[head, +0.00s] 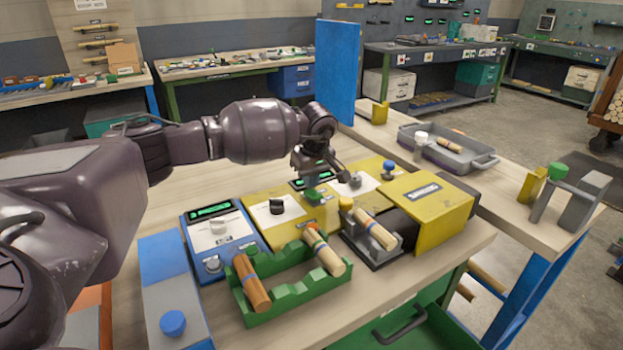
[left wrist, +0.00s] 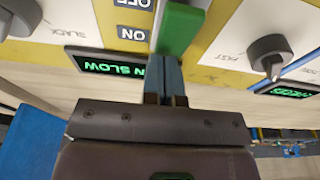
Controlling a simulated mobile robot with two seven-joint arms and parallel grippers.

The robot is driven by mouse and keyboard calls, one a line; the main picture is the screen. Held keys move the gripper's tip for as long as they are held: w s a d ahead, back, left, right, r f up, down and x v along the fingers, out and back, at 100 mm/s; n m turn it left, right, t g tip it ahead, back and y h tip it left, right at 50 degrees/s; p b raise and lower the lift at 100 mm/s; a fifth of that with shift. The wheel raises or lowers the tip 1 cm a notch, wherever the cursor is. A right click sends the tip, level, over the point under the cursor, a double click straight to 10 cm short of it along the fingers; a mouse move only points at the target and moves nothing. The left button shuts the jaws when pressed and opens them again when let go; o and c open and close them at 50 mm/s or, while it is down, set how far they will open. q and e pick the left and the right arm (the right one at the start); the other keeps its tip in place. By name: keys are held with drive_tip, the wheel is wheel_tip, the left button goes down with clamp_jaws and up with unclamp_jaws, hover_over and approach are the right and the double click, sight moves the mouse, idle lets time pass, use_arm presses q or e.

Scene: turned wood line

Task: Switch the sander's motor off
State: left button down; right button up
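The sander's yellow control panel (head: 285,221) stands on the wooden bench in the middle of the head view. Its green switch lever (head: 314,195) shows close up in the left wrist view (left wrist: 181,30), beside ON and OFF labels that appear upside down. A small display (left wrist: 110,62) beside it glows green and ends in "N SLOW". My left gripper (head: 318,180) is just above the switch. In the left wrist view its narrow fingers (left wrist: 166,85) are together, right at the lever; I cannot tell whether they touch it. My right gripper is not in view.
A dark knob (head: 277,206) and a second knob (head: 355,181) flank the switch. A blue panel (head: 212,226) stands left. A green rack (head: 290,293) holding turned wood pieces is in front. A grey tray (head: 475,160) stands at the right.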

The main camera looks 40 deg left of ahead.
use_arm(q)
drive_tip(key=shift+r, duration=0.1)
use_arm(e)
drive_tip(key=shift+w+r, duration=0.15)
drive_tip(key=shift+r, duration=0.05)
use_arm(q)
drive_tip(key=shift+r, duration=0.65)
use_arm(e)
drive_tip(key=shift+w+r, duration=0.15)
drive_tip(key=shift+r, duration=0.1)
use_arm(q)
drive_tip(key=w+a+p+v, duration=0.1)
drive_tip(key=a+p+v, duration=0.1)
drive_tip(key=v, duration=1.1)
drive_tip(key=shift+r+p, duration=0.6)
drive_tip(key=shift+p, duration=0.15)
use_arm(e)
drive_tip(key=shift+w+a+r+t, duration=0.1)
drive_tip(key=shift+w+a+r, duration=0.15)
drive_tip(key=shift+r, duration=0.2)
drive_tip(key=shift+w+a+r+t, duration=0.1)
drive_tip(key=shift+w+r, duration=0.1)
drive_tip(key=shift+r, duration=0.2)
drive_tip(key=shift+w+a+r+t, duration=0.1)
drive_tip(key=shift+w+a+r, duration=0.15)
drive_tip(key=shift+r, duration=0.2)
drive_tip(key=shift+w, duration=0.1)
